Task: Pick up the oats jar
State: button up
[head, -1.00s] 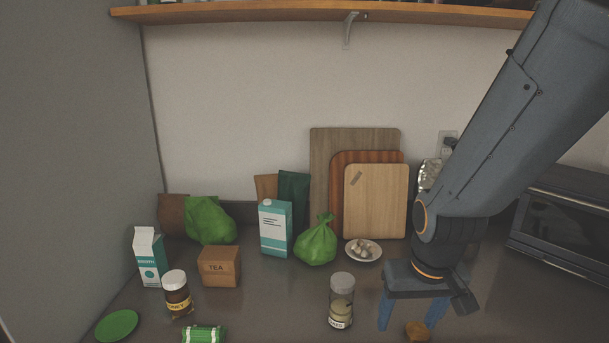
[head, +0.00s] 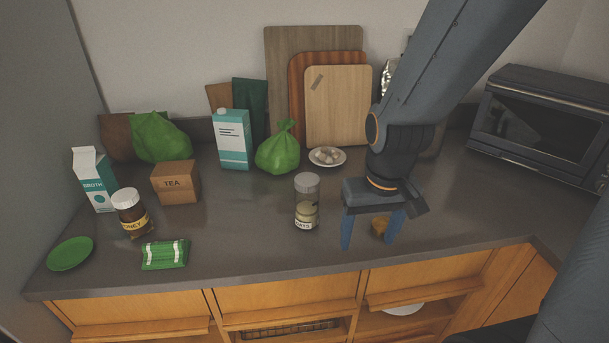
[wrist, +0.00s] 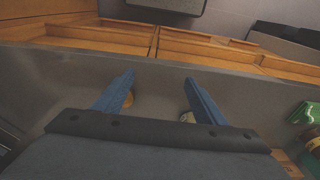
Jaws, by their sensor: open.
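The oats jar (head: 306,204) is a clear jar with a grey lid, pale contents and a white label low on its side. It stands upright on the grey counter in the head view. My gripper (head: 372,242) is open and points down, just right of the jar and apart from it. In the wrist view my open gripper (wrist: 159,79) has nothing between its fingers. A small pale piece beside one finger there may be the jar, mostly hidden.
A small brown lump (head: 379,226) lies by my gripper. A honey jar (head: 131,212), tea box (head: 176,182) and green packet (head: 165,254) are left. A green bag (head: 278,150) and plate (head: 327,157) stand behind. The counter's front edge is close; a toaster oven (head: 541,125) is right.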

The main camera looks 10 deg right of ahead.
aim_at(306, 206)
jog(key=z, duration=0.75)
jog(key=k, duration=1.2)
jog(key=u, duration=0.2)
jog(key=i, duration=0.4)
